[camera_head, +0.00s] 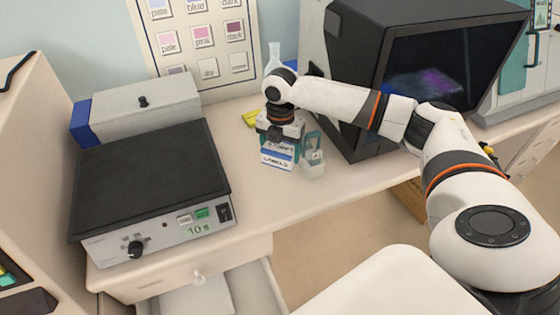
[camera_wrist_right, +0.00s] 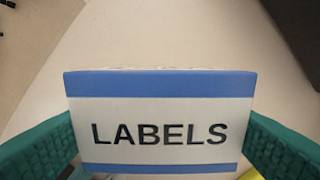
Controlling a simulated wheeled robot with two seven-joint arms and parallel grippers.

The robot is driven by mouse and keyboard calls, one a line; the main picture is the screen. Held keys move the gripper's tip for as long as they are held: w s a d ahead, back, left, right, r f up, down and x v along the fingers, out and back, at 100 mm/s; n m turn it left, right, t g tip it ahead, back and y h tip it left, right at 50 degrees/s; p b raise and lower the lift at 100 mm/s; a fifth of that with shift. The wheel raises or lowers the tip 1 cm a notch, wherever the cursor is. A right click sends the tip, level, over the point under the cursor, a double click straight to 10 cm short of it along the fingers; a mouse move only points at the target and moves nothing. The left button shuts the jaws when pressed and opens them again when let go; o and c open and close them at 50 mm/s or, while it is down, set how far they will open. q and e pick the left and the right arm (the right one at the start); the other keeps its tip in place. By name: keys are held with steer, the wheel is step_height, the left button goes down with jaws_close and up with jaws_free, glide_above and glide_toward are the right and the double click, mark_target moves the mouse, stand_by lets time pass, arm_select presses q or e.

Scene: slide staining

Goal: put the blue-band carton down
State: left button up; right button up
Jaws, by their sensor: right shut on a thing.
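The blue-band carton (camera_head: 277,158) is a small white box with blue bands and the word LABELS. My right gripper (camera_head: 285,139) is shut on it from above, with teal fingers at its two sides. In the right wrist view the carton (camera_wrist_right: 160,100) fills the middle between the teal fingers (camera_wrist_right: 160,138). My left gripper is not in view.
A white-and-clear small container (camera_head: 314,164) stands just right of the carton. A hotplate with a black top (camera_head: 150,175) is to the left, and a dark-screened cabinet (camera_head: 420,75) to the right. A flask (camera_head: 274,57) and a yellow item (camera_head: 250,118) are behind.

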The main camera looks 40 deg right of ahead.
mark_target(280, 146)
step_height(280, 146, down, 3)
steer(key=shift+s+r, duration=0.1)
steer(key=shift+r, duration=0.1)
step_height(280, 146, down, 2)
steer(key=shift+f+p, duration=0.25)
steer(key=shift+p, duration=0.2)
steer(key=shift+f, duration=0.35)
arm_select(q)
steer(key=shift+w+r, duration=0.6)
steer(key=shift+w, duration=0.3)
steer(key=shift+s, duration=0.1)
arm_select(e)
steer(key=shift+f, duration=0.1)
steer(key=o, duration=1)
arm_select(q)
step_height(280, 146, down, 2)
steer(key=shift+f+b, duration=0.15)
steer(key=shift+b, duration=1)
arm_select(e)
step_height(280, 146, up, 12)
steer(key=shift+r, duration=0.1)
